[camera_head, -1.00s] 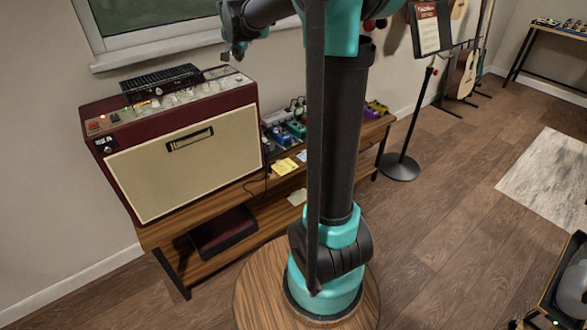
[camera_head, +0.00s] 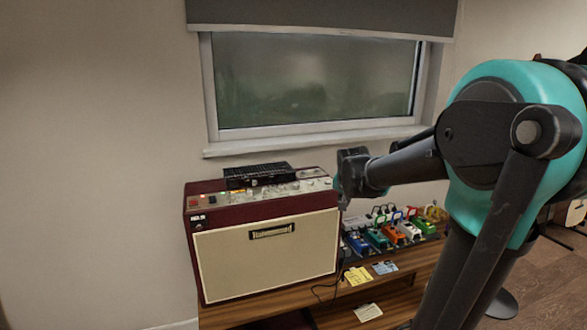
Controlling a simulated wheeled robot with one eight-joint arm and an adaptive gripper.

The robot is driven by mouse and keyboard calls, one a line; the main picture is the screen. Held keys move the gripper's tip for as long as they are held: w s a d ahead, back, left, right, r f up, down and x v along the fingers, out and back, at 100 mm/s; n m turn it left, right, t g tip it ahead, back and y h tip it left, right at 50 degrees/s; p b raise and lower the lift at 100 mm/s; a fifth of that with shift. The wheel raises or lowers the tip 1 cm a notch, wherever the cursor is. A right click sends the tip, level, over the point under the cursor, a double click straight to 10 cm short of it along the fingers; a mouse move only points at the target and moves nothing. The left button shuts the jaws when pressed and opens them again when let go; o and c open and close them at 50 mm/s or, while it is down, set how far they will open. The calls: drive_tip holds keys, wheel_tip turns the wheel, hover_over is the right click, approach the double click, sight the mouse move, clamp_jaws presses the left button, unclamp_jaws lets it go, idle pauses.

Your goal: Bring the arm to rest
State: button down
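My arm rises at the right of the head view, with a large teal joint and dark links bent toward the left. My gripper (camera_head: 340,188) is at the end of the dark forearm, near the right end of the amplifier's top. It is small and dark here, and I cannot tell whether its fingers are open or shut. I see nothing held in it. The dark red amplifier (camera_head: 265,258) with a cream front stands on a wooden bench (camera_head: 410,285). A gap between gripper and amplifier is hard to judge.
A black box (camera_head: 258,175) lies on the amplifier. Several coloured effect pedals (camera_head: 380,238) stand on the bench to its right, with yellow and blue notes (camera_head: 358,276) before them. A window (camera_head: 315,85) with a sill is behind. The wall at left is clear.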

drive_tip(key=s+f+n+g, duration=0.1)
drive_tip(key=s+f+n, duration=0.1)
drive_tip(key=s+f, duration=0.3)
drive_tip(key=s+f+n+g, duration=0.1)
drive_tip(key=s+f, duration=0.4)
drive_tip(key=s, duration=0.6)
drive_tip(key=s+f+n, duration=0.3)
drive_tip(key=s+f, duration=0.3)
drive_tip(key=s, duration=0.3)
drive_tip(key=shift+d+g+y, duration=0.4)
drive_tip(key=shift+d, duration=0.05)
